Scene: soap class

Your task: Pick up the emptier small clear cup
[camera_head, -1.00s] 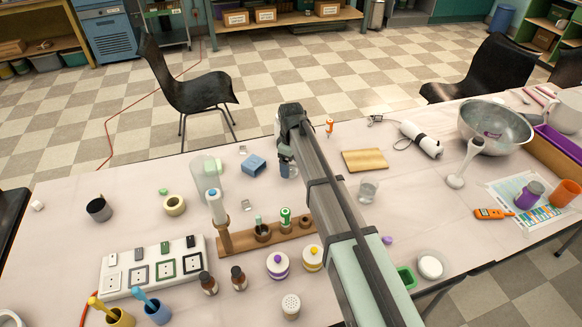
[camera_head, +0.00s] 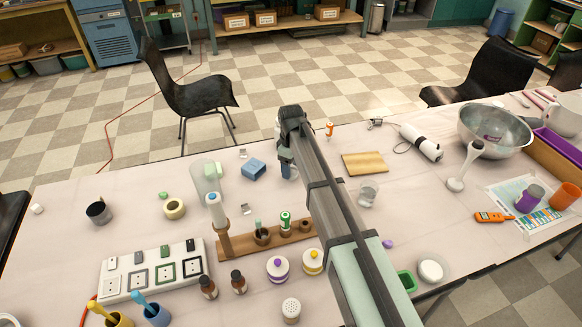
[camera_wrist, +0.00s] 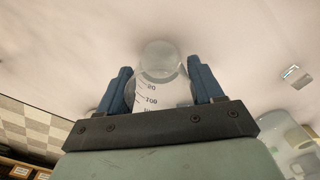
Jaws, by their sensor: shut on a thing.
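My gripper (camera_wrist: 160,76) has its blue fingers closed on either side of a small clear cup (camera_wrist: 158,96), shut on it. The cup has printed graduation marks; its fill level cannot be made out. In the head view my gripper (camera_head: 287,163) is near the table's far edge, and the arm hides most of the held cup. Another small clear cup (camera_head: 368,192) stands on the table to the right of my arm, with what looks like some clear content low in it.
A wooden rack (camera_head: 270,238) is nearer. A wooden board (camera_head: 364,163) lies to the right. The table's far edge is close behind my gripper.

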